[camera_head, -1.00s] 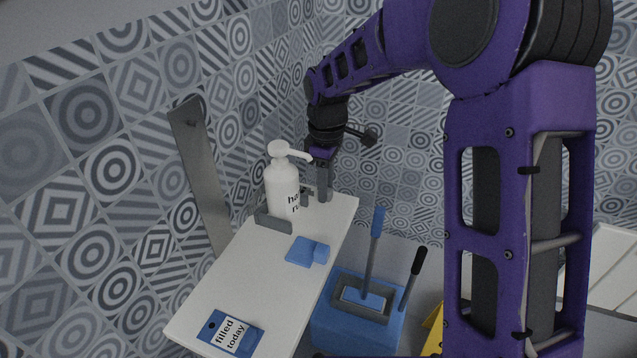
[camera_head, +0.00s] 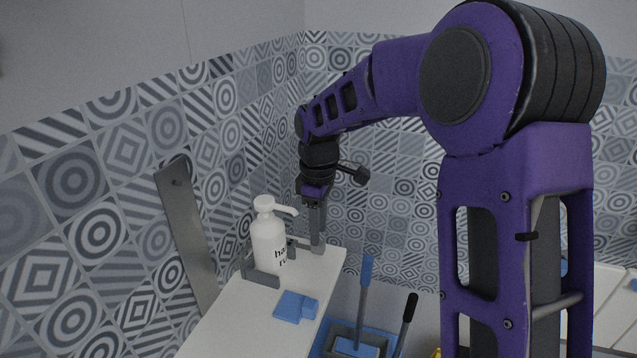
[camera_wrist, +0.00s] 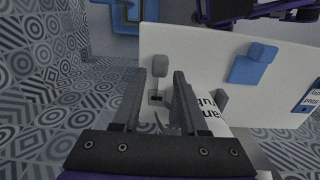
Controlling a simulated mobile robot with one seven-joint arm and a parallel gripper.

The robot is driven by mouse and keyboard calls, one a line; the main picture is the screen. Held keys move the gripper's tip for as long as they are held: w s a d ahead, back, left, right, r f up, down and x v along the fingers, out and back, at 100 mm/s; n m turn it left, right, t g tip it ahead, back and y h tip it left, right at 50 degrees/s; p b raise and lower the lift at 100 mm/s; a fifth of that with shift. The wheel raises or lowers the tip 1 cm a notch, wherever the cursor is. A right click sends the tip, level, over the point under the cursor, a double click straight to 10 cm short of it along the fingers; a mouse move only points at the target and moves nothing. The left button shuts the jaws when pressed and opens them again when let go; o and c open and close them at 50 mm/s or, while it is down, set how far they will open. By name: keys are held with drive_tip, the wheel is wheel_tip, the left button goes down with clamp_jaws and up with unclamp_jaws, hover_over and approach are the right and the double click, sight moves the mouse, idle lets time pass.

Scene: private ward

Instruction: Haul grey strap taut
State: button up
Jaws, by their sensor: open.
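A white pump bottle (camera_head: 268,248) with a printed label stands upright on the white counter, between grey holder pieces (camera_head: 261,278). It also shows in the wrist view (camera_wrist: 214,108), right of my fingers. My gripper (camera_head: 317,243) points down at the counter's far end, just right of the bottle. In the wrist view my gripper (camera_wrist: 160,84) is open. Between and beyond its fingers are a rounded grey tab (camera_wrist: 160,66), possibly the strap's end, and a small slotted grey piece (camera_wrist: 156,97). No contact with them is clear. The rest of the strap cannot be made out.
The white counter (camera_head: 235,325) carries a blue folded item (camera_head: 296,306) in front of the bottle. A long grey panel (camera_head: 186,235) leans along the tiled wall at left. A blue bucket with blue- (camera_head: 365,285) and black-handled tools (camera_head: 408,315) stands right of the counter.

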wheel_tip(320, 180, up, 14)
drive_tip(key=p, duration=0.1)
drive_tip(key=shift+p, duration=0.4)
